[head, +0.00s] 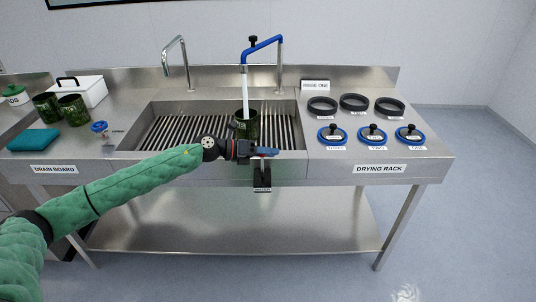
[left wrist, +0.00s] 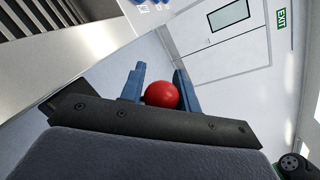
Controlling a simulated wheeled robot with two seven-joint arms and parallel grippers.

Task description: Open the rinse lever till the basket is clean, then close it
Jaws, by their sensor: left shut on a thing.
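My left gripper (head: 265,152) is at the front edge of the sink, its blue fingers pointing right. In the left wrist view its fingers (left wrist: 160,88) are shut on a red ball knob (left wrist: 161,96), which I take to be the rinse lever's knob. A black lever mount (head: 262,178) with a small label hangs on the sink front just below the gripper. A dark green basket (head: 247,126) stands in the sink, partly behind my wrist. A pale stream of water (head: 245,94) falls into it from the blue spout (head: 263,46). Its inside is too small to judge.
The slatted sink (head: 170,130) has a second, plain tap (head: 178,60). Black rings (head: 354,102) and blue lids (head: 372,134) lie on the drying rack at right. Green canisters (head: 72,108), a white box (head: 88,90) and a teal cloth (head: 34,139) are at left.

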